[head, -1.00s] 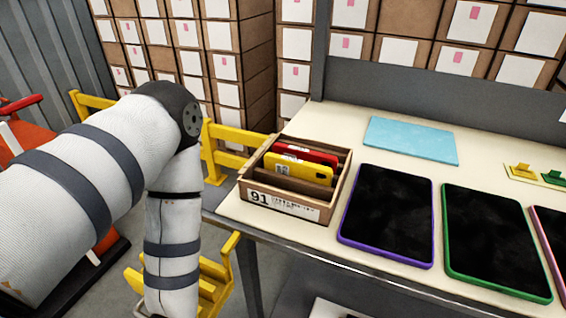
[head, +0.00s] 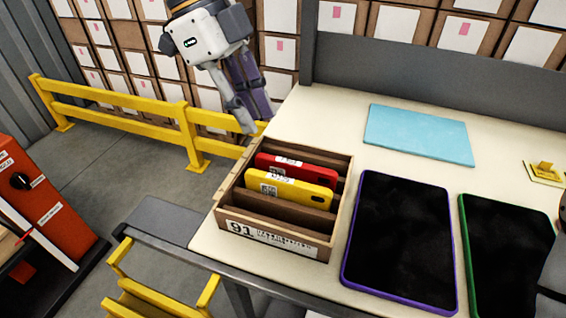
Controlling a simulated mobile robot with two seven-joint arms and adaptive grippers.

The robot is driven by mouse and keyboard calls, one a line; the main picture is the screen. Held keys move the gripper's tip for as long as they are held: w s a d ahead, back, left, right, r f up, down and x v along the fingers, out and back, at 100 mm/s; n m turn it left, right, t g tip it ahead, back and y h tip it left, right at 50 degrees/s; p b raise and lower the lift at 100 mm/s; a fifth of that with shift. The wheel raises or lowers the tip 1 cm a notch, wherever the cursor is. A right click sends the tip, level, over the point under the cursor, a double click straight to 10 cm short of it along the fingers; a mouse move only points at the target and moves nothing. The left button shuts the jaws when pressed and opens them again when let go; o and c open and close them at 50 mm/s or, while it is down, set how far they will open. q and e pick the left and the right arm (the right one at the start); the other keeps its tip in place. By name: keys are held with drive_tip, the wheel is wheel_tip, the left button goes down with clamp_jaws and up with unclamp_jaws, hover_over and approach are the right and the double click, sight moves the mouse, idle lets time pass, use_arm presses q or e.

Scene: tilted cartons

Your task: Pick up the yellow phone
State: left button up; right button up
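The yellow phone (head: 292,192) stands on its long edge in a slot of the cardboard box (head: 272,238) labelled 91, its lower part hidden in the box. A red phone (head: 300,170) stands in the slot just behind it. My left gripper (head: 257,122) is above and behind the box's back left corner, pointing down, with its two fingers apart and nothing between them. It is clear of the yellow phone. Only a grey piece of what seems to be my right arm shows at the right edge; its fingers are out of view.
A purple-edged tablet (head: 403,240) and a green-edged tablet (head: 510,250) lie right of the box. A light blue flat slab (head: 418,134) lies behind them on the cream table (head: 340,108). A yellow railing (head: 120,106) and stacked cartons stand beyond the table's left side.

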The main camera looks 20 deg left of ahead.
sight(286, 180)
use_arm(q)
drive_tip(key=x, duration=0.8)
drive_tip(key=s+x, duration=0.1)
drive_tip(key=x, duration=0.3)
drive_tip(key=shift+d+r+b, duration=0.1)
drive_tip(key=shift+d+b, duration=0.3)
drive_tip(key=shift+w, duration=0.1)
clamp_jaws()
